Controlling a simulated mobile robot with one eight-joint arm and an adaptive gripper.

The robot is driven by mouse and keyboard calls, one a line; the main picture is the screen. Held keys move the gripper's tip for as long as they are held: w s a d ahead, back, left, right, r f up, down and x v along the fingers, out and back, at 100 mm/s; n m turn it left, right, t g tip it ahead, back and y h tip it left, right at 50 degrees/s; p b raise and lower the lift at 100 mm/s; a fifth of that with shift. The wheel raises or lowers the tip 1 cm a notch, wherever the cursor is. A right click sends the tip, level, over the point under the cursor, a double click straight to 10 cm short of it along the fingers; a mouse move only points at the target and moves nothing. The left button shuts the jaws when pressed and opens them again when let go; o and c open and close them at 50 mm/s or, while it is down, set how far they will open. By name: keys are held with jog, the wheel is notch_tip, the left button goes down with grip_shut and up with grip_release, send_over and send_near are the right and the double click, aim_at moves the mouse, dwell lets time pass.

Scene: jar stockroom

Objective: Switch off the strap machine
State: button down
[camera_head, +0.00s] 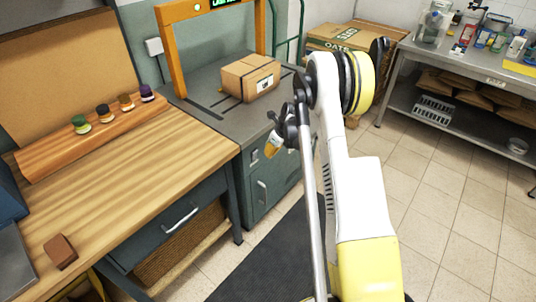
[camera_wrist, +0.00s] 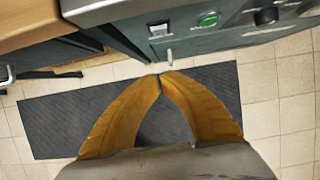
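The strap machine (camera_head: 250,170) is a grey-green cabinet with an orange arch (camera_head: 172,55) and a lit green display (camera_head: 222,3) above it. A cardboard box (camera_head: 250,78) sits on its top. In the wrist view, its front panel (camera_wrist: 185,40) carries a pale-framed switch (camera_wrist: 158,29), a green button (camera_wrist: 208,20) and a dark knob (camera_wrist: 266,15). A small light peg or handle (camera_wrist: 169,56) shows just beyond my fingertips. My gripper (camera_wrist: 160,76) has its yellow fingertips together with nothing between them, just in front of the panel. In the head view, my gripper (camera_head: 272,146) is partly hidden by my arm.
A wooden workbench (camera_head: 150,170) with a drawer stands left, holding several small jars on a rack (camera_head: 55,160) and a brown block (camera_head: 60,252). A dark mat (camera_head: 265,265) lies on the floor. A steel table (camera_head: 460,65) and a stacked carton (camera_head: 350,38) stand behind.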

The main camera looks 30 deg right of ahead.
aim_at(256, 154)
jog(key=w+f+b, duration=0.1)
jog(key=w+f, duration=0.1)
jog(key=w+a+f+b, duration=0.1)
jog(key=w+f+b, duration=0.1)
jog(key=w+a+f+b, duration=0.1)
jog(key=w+f, duration=0.1)
jog(key=shift+w+a+f, duration=0.2)
jog(key=shift+w+a+r+g+h, duration=0.25)
jog(key=shift+w+r+g+h, duration=0.05)
jog(key=shift+w+g, duration=0.35)
jog(key=shift+g, duration=0.25)
jog(key=shift+s+d, duration=0.1)
